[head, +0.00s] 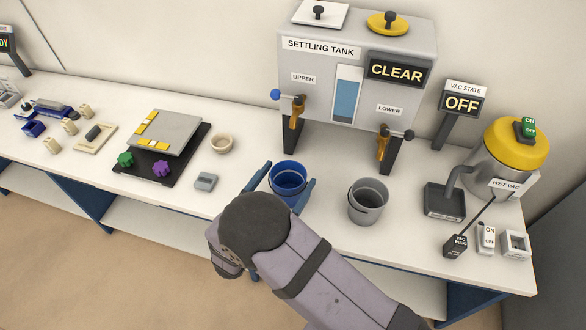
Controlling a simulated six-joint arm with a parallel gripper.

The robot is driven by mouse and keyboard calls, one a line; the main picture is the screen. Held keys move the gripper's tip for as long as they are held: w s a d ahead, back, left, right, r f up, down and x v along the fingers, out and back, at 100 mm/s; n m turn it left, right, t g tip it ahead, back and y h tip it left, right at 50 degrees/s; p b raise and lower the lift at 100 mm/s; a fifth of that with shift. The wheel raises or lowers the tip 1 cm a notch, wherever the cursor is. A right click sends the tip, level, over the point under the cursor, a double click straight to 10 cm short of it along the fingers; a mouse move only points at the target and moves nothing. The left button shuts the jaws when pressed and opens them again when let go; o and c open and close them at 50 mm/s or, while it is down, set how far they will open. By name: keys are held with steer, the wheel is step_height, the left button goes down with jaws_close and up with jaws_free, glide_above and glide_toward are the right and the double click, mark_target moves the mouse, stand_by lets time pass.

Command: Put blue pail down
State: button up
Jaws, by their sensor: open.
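The blue pail (289,178) stands upright on the white counter, in front of the settling tank and below its upper tap. My gripper (284,182) is open, with one blue finger on the left side of the pail and the other on its right side. Both fingers are close to the pail wall; I cannot tell whether either touches it. My wrist hides the front of the gripper and part of the counter before the pail.
A grey pail (368,202) stands to the right, near the lower tap (384,145). The settling tank (345,75) reads CLEAR. A wet vac (507,155) is at the far right. A small bowl (221,143) and grey block (205,181) lie left.

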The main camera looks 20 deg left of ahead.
steer(key=v, duration=0.7)
stand_by(0.3)
